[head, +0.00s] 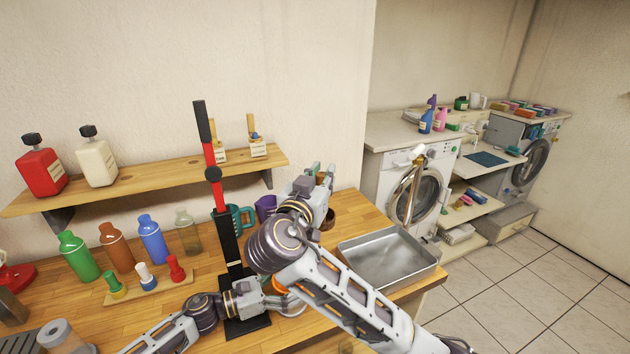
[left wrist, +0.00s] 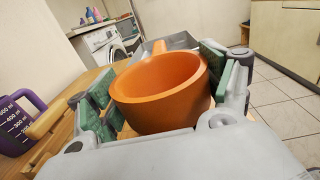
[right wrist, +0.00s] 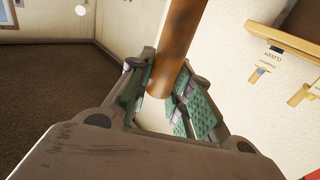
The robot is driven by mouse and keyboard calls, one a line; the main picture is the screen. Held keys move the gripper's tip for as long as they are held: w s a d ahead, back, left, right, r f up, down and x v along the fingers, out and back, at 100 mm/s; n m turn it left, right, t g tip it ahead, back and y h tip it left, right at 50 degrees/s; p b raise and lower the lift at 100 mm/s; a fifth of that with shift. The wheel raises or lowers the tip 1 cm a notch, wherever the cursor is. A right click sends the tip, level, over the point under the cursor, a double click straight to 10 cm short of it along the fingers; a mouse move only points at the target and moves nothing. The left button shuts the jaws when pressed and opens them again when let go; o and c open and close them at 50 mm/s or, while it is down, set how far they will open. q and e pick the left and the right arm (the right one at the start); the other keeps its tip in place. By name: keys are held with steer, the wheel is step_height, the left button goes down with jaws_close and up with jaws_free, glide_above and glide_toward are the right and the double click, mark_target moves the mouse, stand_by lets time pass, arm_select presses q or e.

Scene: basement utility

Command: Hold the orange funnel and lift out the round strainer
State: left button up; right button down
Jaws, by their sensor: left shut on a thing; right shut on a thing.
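The orange funnel (left wrist: 160,100) sits between the green-padded fingers of my left gripper (left wrist: 165,98), which is shut on it. Its open mouth faces up, and I see no strainer in the visible part of it. In the head view only a bit of the funnel (head: 275,285) shows at my left gripper, partly hidden by my right arm. My right gripper (head: 319,178) is raised above the bench and shut on a brown cylindrical handle (right wrist: 175,50). The round strainer's bowl is not clearly visible, so I cannot confirm that this handle belongs to it.
A tall red and black stand (head: 215,170) rises beside my arms. A metal tray (head: 388,250) lies at the bench's right end. Several bottles (head: 110,245) and a small rack (head: 145,288) stand to the left. A dark brown round item (head: 328,220) is below my right gripper.

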stand_by(0.4)
arm_select(q)
steer(key=o, duration=1)
steer(key=shift+a, duration=0.15)
steer(key=shift+v, duration=5.85)
steer(key=shift+s, duration=0.15)
